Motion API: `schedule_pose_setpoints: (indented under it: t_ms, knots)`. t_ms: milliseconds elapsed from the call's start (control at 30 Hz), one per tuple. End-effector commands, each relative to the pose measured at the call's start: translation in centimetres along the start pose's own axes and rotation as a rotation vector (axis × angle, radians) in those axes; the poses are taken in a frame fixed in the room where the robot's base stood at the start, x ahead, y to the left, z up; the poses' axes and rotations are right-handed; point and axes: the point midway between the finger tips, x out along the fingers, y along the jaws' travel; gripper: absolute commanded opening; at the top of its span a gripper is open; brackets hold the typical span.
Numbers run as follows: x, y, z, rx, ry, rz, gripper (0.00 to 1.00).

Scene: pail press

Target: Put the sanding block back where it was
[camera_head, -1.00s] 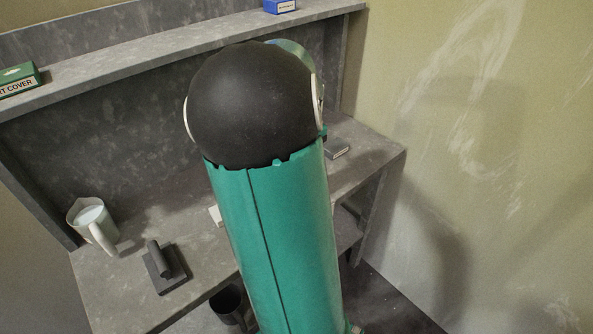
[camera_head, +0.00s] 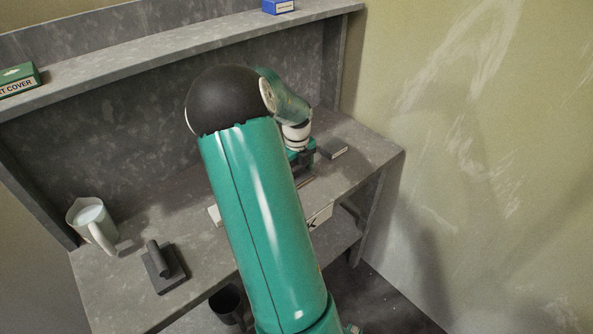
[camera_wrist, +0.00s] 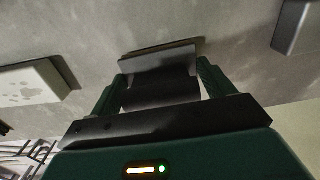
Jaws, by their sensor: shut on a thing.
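My gripper (camera_wrist: 160,88) is shut on a dark grey block, which I take to be the sanding block (camera_wrist: 160,72). The block sits between the two green fingers, with a flat grey face on its far side. In the wrist view it is close over the grey worktop, with a dark shadow beside it; I cannot tell if it touches. In the head view my gripper (camera_head: 303,158) is low over the right part of the worktop (camera_head: 365,160), and my arm mostly hides the block.
A small dark box (camera_head: 335,149) lies right of my gripper. A dark plate with a raised handle (camera_head: 163,268) and a white jug (camera_head: 91,224) stand at the left. A dark pail (camera_head: 227,304) is below the front edge. The shelf above holds a green box (camera_head: 18,80) and a blue box (camera_head: 279,6).

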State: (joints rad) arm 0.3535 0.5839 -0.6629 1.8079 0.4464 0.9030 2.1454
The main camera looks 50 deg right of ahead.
Motion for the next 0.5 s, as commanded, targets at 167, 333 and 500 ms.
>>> schedule_pose_setpoints:
  t_ms: [167,333,500]
  knots:
    - [0.06,0.02,0.01,0.0,0.0,0.0,0.6]
    - [0.3,0.03,0.01,0.0,0.0,0.0,0.95]
    - [0.28,0.03,0.01,-0.001,0.0,0.0,1.0]
